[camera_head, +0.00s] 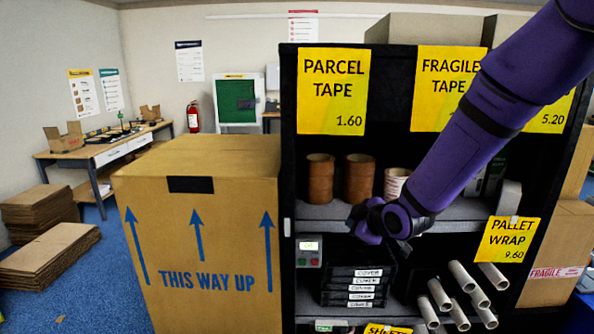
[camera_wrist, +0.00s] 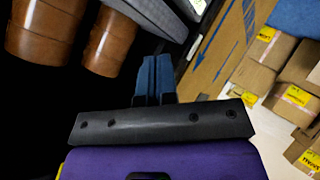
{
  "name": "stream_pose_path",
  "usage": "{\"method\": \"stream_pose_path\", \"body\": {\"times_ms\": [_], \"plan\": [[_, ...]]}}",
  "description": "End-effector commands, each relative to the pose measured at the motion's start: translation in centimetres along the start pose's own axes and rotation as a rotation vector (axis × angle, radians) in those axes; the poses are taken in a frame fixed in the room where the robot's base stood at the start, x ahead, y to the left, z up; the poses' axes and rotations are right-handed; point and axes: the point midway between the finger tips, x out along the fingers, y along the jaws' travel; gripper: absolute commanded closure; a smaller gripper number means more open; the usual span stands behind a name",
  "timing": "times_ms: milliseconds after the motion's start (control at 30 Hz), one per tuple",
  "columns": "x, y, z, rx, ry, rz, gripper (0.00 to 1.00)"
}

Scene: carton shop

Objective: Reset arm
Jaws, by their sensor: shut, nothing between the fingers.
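My purple arm reaches in from the upper right in the head view, and my gripper (camera_head: 372,222) is in front of the black shelf unit (camera_head: 288,150), near the edge of its tape shelf. In the wrist view the blue fingers of my gripper (camera_wrist: 156,68) are together with nothing between them. Brown tape rolls (camera_head: 320,178) stand on the shelf to the left of my arm. They also show at the upper left of the wrist view (camera_wrist: 108,40).
A large carton (camera_head: 200,240) marked THIS WAY UP stands left of the shelf. Below my gripper are stacked black trays (camera_head: 352,285) and several cardboard tubes (camera_head: 462,276). Price signs (camera_head: 333,90) hang above. Blue floor (camera_head: 105,270) is open at the left.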

Motion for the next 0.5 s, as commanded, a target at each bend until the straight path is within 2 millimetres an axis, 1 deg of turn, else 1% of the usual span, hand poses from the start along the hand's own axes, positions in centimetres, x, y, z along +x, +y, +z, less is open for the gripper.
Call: {"method": "stream_pose_path", "body": {"times_ms": [33, 167, 200, 333, 467, 500], "plan": [[-1.6, 1.0, -0.1, 0.024, -0.031, 0.010, 1.00], [-5.6, 2.7, 0.2, 0.107, -0.122, 0.021, 1.00], [-6.8, 3.1, 0.3, 0.134, -0.149, 0.025, 1.00], [-11.0, 4.2, 0.8, 0.231, -0.232, 0.042, 1.00], [-15.4, 4.7, 1.2, 0.338, -0.308, 0.060, 1.00], [-16.8, 4.8, 1.3, 0.372, -0.330, 0.066, 1.00]]}}
